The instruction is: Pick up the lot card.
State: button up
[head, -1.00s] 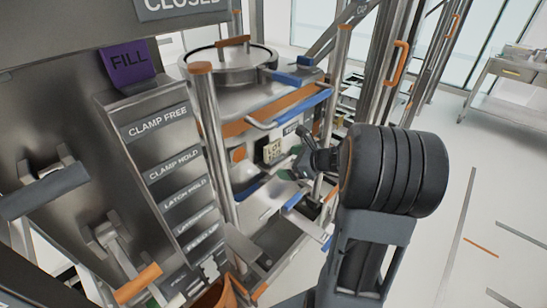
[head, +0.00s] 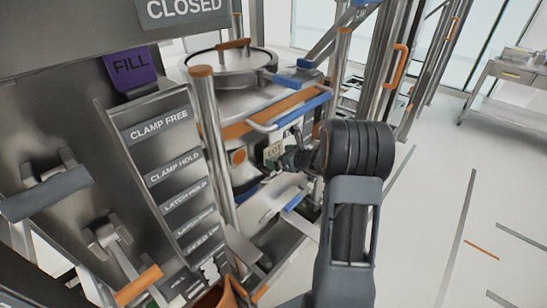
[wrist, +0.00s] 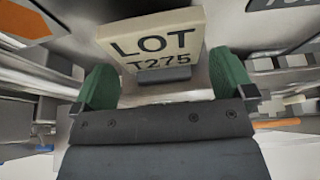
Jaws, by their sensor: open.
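The lot card (wrist: 150,38) is a cream block with dark lettering "LOT T275", close ahead in the wrist view. In the head view the lot card (head: 273,152) shows small on the front of the metal bin, partly behind my gripper. My gripper (wrist: 165,85) has its two green fingers spread wide, one on each side of the card's lower part. A dark grey tab sits at the card's lower edge between the fingers. I cannot tell whether either finger touches the card. In the head view my gripper (head: 284,158) is beside the card, largely hidden by my wrist.
The bin (head: 235,75) has a round lid, orange bands and blue-ended handles (head: 290,108). A metal post (head: 212,145) stands left of it. A labelled panel (head: 165,150) with levers is further left. Open floor (head: 440,220) lies right.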

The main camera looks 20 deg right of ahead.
aim_at(275, 155)
jog(key=shift+x, duration=1.9)
jog(key=shift+r, duration=0.1)
jog(key=c, duration=0.7)
jog(key=shift+o, duration=0.2)
jog(key=shift+r, duration=0.1)
